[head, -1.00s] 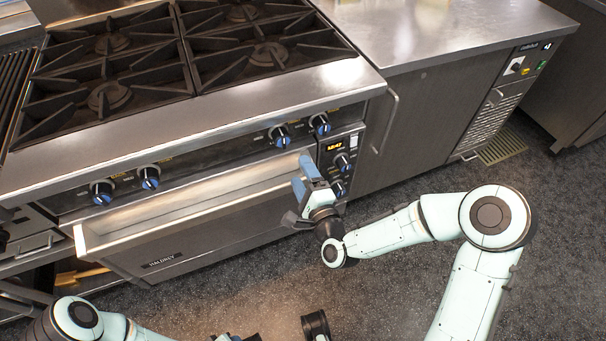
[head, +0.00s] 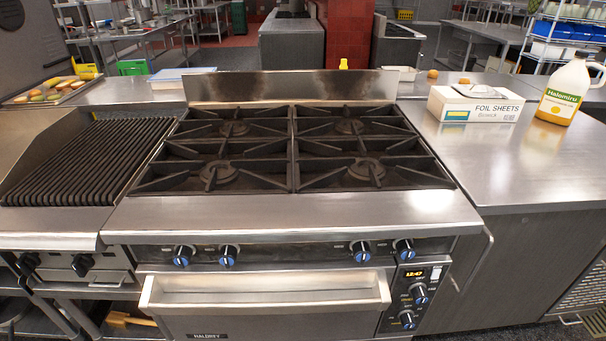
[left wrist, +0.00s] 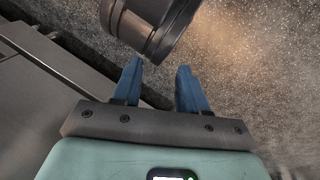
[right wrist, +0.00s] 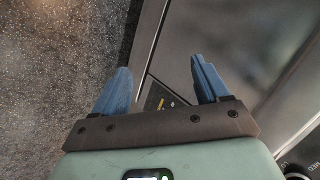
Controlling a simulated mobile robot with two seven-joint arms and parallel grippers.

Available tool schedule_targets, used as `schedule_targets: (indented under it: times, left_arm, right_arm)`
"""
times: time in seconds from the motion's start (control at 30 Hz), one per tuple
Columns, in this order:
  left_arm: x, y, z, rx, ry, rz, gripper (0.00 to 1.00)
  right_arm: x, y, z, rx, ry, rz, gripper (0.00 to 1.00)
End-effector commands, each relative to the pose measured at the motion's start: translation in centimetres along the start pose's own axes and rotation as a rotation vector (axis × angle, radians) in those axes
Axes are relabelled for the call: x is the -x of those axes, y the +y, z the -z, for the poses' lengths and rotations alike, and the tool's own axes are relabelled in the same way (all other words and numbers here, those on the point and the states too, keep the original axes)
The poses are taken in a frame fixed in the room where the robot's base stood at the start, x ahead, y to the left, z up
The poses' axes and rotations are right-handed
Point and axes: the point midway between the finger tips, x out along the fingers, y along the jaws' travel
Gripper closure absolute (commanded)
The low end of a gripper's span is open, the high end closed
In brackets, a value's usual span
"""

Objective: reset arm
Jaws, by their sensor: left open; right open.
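My left gripper (left wrist: 160,76) is open and empty in the left wrist view, above the dark speckled floor. A dark cylindrical part lies just beyond its fingertips; I cannot tell what it belongs to. My right gripper (right wrist: 162,75) is open and empty in the right wrist view, with floor on the left and a grey metal front (right wrist: 225,40) on the right. Neither arm shows in the head view.
The stove (head: 290,210) with several burners and knobs is straight ahead. A grill (head: 90,160) is at the left. A food tray (head: 45,93) is at the back left.

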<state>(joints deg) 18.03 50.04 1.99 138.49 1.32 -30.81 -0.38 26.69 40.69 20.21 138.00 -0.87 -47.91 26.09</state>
Motion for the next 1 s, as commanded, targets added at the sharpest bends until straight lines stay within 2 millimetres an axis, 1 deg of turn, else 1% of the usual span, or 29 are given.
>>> schedule_targets:
  times: [0.03, 0.07, 0.1, 0.17, 0.2, 0.27, 0.3, 0.4, 0.47, 0.6, 0.7, 0.83, 0.9, 1.0]
  left_arm:
    - [0.0, 0.0, 0.0, 0.000, 0.000, 0.000, 0.57]
    - [0.0, 0.0, 0.0, 0.000, 0.000, 0.000, 0.57]
    - [0.0, 0.0, 0.0, 0.000, 0.000, 0.000, 0.57]
    - [0.0, 0.0, 0.0, 0.000, 0.000, 0.000, 0.57]
    - [0.0, 0.0, 0.0, 0.000, 0.000, 0.000, 0.57]
    - [0.0, 0.0, 0.0, 0.000, 0.000, 0.000, 0.57]
    - [2.1, 0.6, -0.3, -0.002, -0.010, -0.002, 0.57]
    - [5.6, 1.6, -1.7, -0.006, -0.057, -0.003, 0.57]
    - [7.4, 2.0, -2.4, -0.008, -0.084, -0.003, 0.57]
    - [11.5, 3.2, -4.1, -0.011, -0.156, -0.001, 0.57]
    - [14.2, 4.1, -4.8, -0.015, -0.200, -0.001, 0.57]
    - [16.6, 5.0, -5.3, -0.018, -0.240, -0.001, 0.57]
    - [17.3, 5.3, -5.4, -0.019, -0.253, -0.001, 0.57]
    - [17.6, 5.4, -5.5, -0.020, -0.261, 0.000, 0.57]
  right_arm:
    - [-0.3, 3.0, -2.1, 0.085, -0.074, -0.080, 0.26]
    - [-0.3, 4.7, -3.2, 0.138, -0.118, -0.124, 0.26]
    - [-0.2, 7.0, -4.5, 0.208, -0.177, -0.179, 0.26]
    - [0.4, 10.3, -6.4, 0.310, -0.273, -0.255, 0.26]
    - [1.0, 12.5, -7.5, 0.375, -0.339, -0.301, 0.26]
    - [2.1, 15.6, -9.1, 0.472, -0.443, -0.365, 0.26]
    - [3.9, 14.2, -8.9, 0.471, -0.451, -0.360, 0.26]
    - [7.2, 12.2, -9.2, 0.462, -0.485, -0.364, 0.26]
    - [9.0, 11.3, -9.5, 0.457, -0.513, -0.371, 0.26]
    - [12.9, 9.1, -10.0, 0.449, -0.578, -0.388, 0.26]
    - [15.3, 7.4, -10.2, 0.444, -0.621, -0.397, 0.26]
    - [17.4, 5.8, -10.2, 0.440, -0.659, -0.405, 0.26]
    - [17.9, 5.3, -10.2, 0.439, -0.671, -0.407, 0.26]
    - [18.3, 5.2, -10.3, 0.438, -0.679, -0.410, 0.26]
